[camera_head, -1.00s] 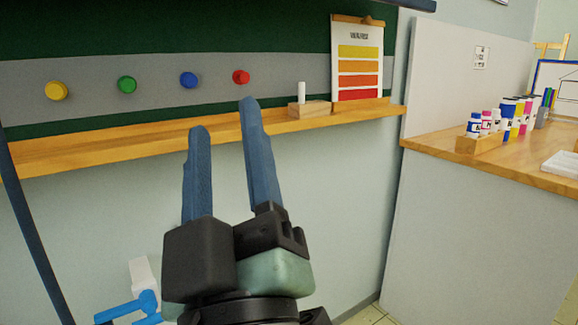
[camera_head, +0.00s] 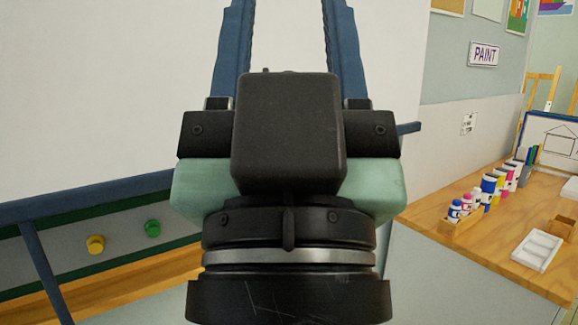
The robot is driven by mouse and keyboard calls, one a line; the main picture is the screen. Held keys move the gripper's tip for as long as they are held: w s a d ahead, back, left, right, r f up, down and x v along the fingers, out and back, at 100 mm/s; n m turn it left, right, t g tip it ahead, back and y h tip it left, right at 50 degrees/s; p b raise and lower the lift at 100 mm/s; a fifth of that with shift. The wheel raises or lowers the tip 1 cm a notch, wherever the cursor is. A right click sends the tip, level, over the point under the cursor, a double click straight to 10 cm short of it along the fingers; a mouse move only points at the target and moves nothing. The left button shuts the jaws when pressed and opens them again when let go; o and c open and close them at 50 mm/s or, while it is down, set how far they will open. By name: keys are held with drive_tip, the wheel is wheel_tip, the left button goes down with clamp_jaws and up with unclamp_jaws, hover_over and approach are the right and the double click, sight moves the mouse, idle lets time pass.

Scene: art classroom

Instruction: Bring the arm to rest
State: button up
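My gripper (camera_head: 290,25) is raised in the upper middle of the head view, pointing up in the picture, with its back facing the camera. Its two blue fingers are wide apart, and only a white surface shows between them. The fingertips are cut off by the top edge. I see nothing held in the visible part.
A large white board (camera_head: 95,90) fills the background behind the gripper. Yellow (camera_head: 95,244) and green (camera_head: 152,229) round pieces sit on the grey strip at lower left, above a wooden ledge (camera_head: 130,278). A wooden counter (camera_head: 470,235) with paint bottles (camera_head: 455,210) and a white tray (camera_head: 538,250) stands right.

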wheel_tip(320, 180, up, 15)
drive_tip(key=p, duration=1.3)
drive_tip(key=shift+r, duration=0.2)
drive_tip(key=shift+a, duration=0.15)
